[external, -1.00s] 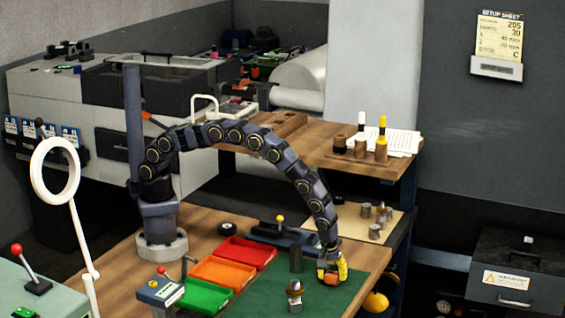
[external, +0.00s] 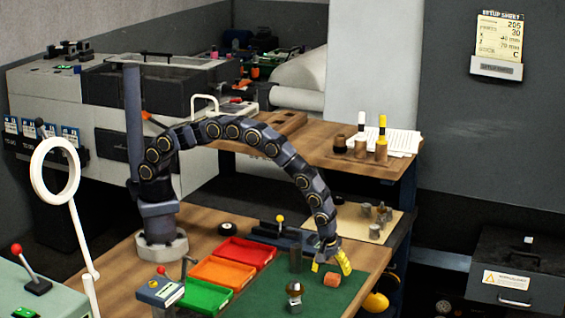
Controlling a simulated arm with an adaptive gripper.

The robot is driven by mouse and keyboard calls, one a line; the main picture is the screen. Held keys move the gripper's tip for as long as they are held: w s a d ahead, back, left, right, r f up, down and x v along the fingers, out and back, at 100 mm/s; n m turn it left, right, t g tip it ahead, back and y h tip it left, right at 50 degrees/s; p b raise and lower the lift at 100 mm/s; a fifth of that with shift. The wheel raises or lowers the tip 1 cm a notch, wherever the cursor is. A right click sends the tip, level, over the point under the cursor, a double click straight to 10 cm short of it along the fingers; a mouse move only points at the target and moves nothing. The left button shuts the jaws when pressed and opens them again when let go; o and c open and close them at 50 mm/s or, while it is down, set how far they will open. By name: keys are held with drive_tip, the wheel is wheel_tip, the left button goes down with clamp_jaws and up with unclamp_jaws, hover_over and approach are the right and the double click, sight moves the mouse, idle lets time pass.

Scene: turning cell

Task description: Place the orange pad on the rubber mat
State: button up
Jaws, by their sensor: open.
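The orange pad (external: 332,280) is a small block resting on the green rubber mat (external: 262,297), near the mat's right side. My gripper (external: 331,267) has yellow fingertips spread apart and is open and empty. It is just above and behind the pad in the picture, with one finger on each side. The pad's top and front are visible. Whether a fingertip still touches it I cannot tell.
A metal piece with a brown rounded top (external: 294,292) and a dark upright cylinder (external: 295,260) stand left of the pad. Red (external: 246,252), orange (external: 222,271) and green (external: 205,296) trays line the mat's left side.

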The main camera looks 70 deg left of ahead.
sight(327, 276)
wheel_tip(327, 276, up, 10)
drive_tip(key=s+f, duration=0.1)
drive_tip(key=s+a+r+m+g, duration=0.1)
drive_tip(key=s+a+r+m, duration=0.15)
drive_tip(key=a+r, duration=0.7)
drive_tip(key=s+a+r+m, duration=0.1)
drive_tip(key=s+a+r, duration=0.4)
drive_tip(key=a, duration=0.8)
drive_tip(key=s+a+r+m, duration=0.1)
drive_tip(key=s+a+m, duration=0.1)
drive_tip(key=s, duration=0.5)
drive_tip(key=s+a+r+m+g, duration=0.1)
drive_tip(key=s+a+m, duration=0.1)
drive_tip(key=s+a, duration=0.3)
drive_tip(key=s+a+r+m+g, duration=0.1)
drive_tip(key=s+a, duration=0.3)
drive_tip(key=s, duration=0.4)
drive_tip(key=shift+s+a+r+m, duration=0.25)
drive_tip(key=shift+s+r+m, duration=0.1)
drive_tip(key=shift+r+m, duration=0.25)
drive_tip(key=shift+f, duration=0.15)
